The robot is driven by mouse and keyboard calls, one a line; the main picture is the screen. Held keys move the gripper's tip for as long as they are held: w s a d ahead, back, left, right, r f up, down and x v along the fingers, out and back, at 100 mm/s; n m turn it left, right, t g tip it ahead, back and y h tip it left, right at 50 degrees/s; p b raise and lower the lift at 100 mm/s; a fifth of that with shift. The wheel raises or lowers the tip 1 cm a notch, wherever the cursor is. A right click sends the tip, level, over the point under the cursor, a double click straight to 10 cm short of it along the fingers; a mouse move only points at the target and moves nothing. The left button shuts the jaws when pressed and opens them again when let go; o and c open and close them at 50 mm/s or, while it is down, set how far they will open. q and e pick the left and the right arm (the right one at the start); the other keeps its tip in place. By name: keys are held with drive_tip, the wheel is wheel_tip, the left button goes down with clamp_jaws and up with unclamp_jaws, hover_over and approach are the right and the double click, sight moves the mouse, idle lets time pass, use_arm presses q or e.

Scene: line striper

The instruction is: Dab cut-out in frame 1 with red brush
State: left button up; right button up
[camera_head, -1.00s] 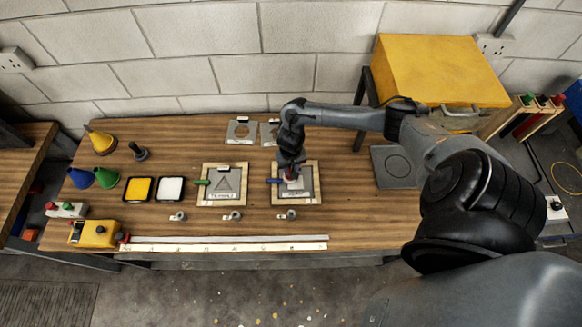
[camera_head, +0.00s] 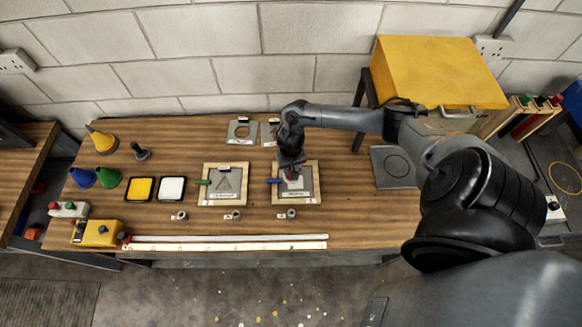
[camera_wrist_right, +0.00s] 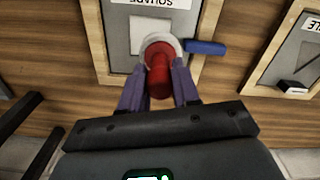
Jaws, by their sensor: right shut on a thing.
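My right gripper (camera_head: 291,165) is over the right-hand frame (camera_head: 310,198) on the bench. In the right wrist view its two purple fingers (camera_wrist_right: 159,85) are shut on the red brush (camera_wrist_right: 158,75). The brush has a pale round collar at its far end. That end overlaps the lower right of the white square cut-out (camera_wrist_right: 139,30) in a grey plate labelled "SQUARE"; I cannot tell whether it touches. The frame has a blue handle (camera_wrist_right: 205,48). A second frame (camera_head: 222,200) with a triangle cut-out and a green handle (camera_head: 202,182) stands to the left. My left gripper is not in view.
A yellow pad (camera_head: 140,188) and a white pad (camera_head: 171,188) lie left of the frames. Small metal pieces and a long white strip (camera_head: 230,243) lie along the front. A grey plate (camera_head: 393,166) is at right.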

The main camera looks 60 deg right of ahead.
drive_tip(key=shift+f, duration=0.55)
idle(0.4)
drive_tip(key=shift+r, duration=0.15)
drive_tip(key=shift+r+p, duration=0.4)
drive_tip(key=shift+p, duration=0.15)
wheel_tip(320, 180, up, 4)
drive_tip(key=p, duration=0.5)
drive_tip(key=shift+f, duration=0.25)
